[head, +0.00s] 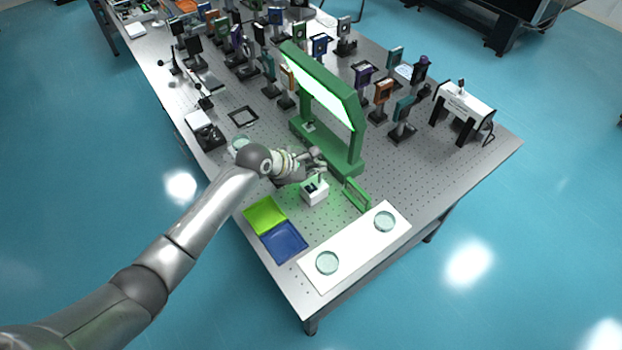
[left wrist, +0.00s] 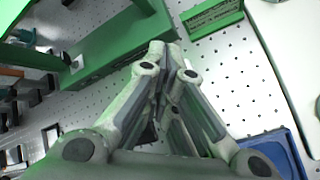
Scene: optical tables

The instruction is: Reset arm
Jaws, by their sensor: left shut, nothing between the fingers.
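My left arm reaches in from the left in the head view. Its gripper (head: 318,168) is over the optical table (head: 440,170), just in front of the green lamp frame (head: 355,140) and above a small white box (head: 315,191) with a dark top. In the left wrist view the fingers of the left gripper (left wrist: 170,55) are shut together with nothing between them. The green frame's base (left wrist: 115,50) lies beyond the fingers there. My right gripper shows in neither view.
A green tray (head: 265,215) and a blue tray (head: 284,242) lie at the near edge. A white mat (head: 350,250) bears two glass dishes (head: 327,263). A small green stand (head: 356,195) is beside the box. Several optic mounts (head: 383,92) crowd the far side.

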